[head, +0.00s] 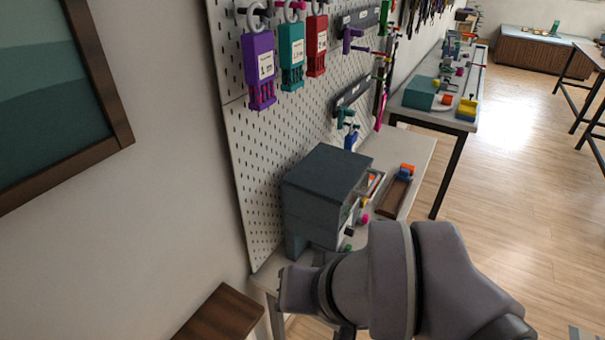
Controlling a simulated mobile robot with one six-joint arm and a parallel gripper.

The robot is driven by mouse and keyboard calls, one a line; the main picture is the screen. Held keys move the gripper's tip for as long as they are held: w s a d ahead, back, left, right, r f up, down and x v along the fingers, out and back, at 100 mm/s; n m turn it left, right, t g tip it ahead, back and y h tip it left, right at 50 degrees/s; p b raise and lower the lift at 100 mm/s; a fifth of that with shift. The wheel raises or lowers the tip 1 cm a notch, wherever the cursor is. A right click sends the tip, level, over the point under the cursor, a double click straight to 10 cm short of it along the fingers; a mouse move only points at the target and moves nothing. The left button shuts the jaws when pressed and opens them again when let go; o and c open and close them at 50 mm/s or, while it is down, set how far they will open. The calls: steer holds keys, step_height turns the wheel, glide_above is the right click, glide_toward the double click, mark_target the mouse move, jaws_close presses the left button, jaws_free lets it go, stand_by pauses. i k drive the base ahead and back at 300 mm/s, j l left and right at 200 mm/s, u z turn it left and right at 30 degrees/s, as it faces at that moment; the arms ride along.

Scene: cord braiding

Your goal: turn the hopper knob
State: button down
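A dark grey box-shaped machine (322,187), which may be the hopper, stands on the near bench against the pegboard. Its front faces right and shows only at a steep angle. Small coloured parts, green, yellow and pink, show at that front; I cannot tell which of them is the knob. My arm crosses the lower middle of the head view, in front of the near end of the bench, and hides part of it. The fingers of my gripper do not show, so I cannot see any contact with the machine.
The near bench (418,160) also carries a brown block (393,197) with an orange part. Purple, teal and red tagged holders hang on the pegboard (262,150). A second bench (411,92) with coloured items stands beyond. Wooden floor (510,180) is clear at right.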

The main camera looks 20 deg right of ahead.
mark_target(349, 231)
steer(key=k+z, duration=0.15)
steer(key=z, duration=0.2)
steer(key=k+z, duration=0.1)
steer(key=z, duration=0.25)
steer(key=i+l+u, duration=0.15)
steer(key=u, duration=0.2)
steer(key=i+l+u, duration=0.35)
steer(key=j, duration=0.1)
